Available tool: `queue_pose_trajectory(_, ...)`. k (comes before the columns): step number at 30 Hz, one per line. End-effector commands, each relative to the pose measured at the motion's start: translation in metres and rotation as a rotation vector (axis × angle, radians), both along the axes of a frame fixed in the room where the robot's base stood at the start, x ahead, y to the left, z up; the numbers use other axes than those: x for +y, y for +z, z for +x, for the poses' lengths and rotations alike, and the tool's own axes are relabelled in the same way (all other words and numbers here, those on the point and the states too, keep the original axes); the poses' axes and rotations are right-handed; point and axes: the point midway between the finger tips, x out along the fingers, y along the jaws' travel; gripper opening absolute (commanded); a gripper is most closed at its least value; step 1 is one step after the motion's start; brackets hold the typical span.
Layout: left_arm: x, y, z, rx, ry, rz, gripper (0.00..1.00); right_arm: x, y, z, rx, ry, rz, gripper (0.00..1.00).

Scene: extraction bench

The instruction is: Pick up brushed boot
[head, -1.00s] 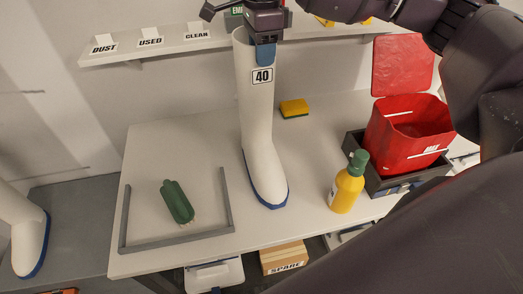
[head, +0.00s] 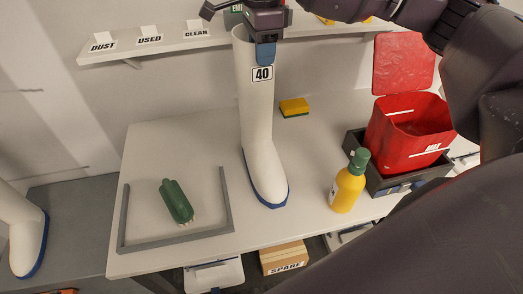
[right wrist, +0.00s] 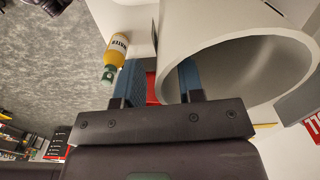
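A tall white boot (head: 257,120) with a blue sole and a "40" label stands upright on the white bench. Its open top also shows large in the right wrist view (right wrist: 235,65). My right gripper (head: 265,52) is at the boot's top rim, pointing down. In the right wrist view the two blue fingers (right wrist: 160,85) are apart, one outside the boot and one over its opening, with the rim wall between them. A gap shows beside the wall, so the gripper is open. My left gripper is not in view.
A green brush (head: 177,202) lies within a grey frame (head: 180,240). A yellow bottle (head: 347,182) stands right of the boot, near a red bin (head: 405,135) in a dark tray. A yellow sponge (head: 294,107) lies behind. Another white boot (head: 28,240) stands far left.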

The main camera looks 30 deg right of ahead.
Motion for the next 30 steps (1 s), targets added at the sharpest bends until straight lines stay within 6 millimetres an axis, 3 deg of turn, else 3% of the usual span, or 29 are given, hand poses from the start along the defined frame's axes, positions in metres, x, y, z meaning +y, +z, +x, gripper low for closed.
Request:
queue_pose_trajectory(4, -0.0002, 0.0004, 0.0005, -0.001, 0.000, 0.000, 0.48, 0.0000, 0.0003, 0.0000, 0.000, 0.000, 0.000, 0.35)
queue_pose_trajectory(11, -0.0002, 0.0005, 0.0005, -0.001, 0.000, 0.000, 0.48, 0.0000, 0.0002, 0.0000, 0.000, 0.000, 0.000, 0.00)
queue_pose_trajectory(30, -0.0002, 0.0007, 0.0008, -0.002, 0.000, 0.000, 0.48, 0.0000, 0.0001, 0.0000, 0.000, 0.000, 0.000, 0.00)
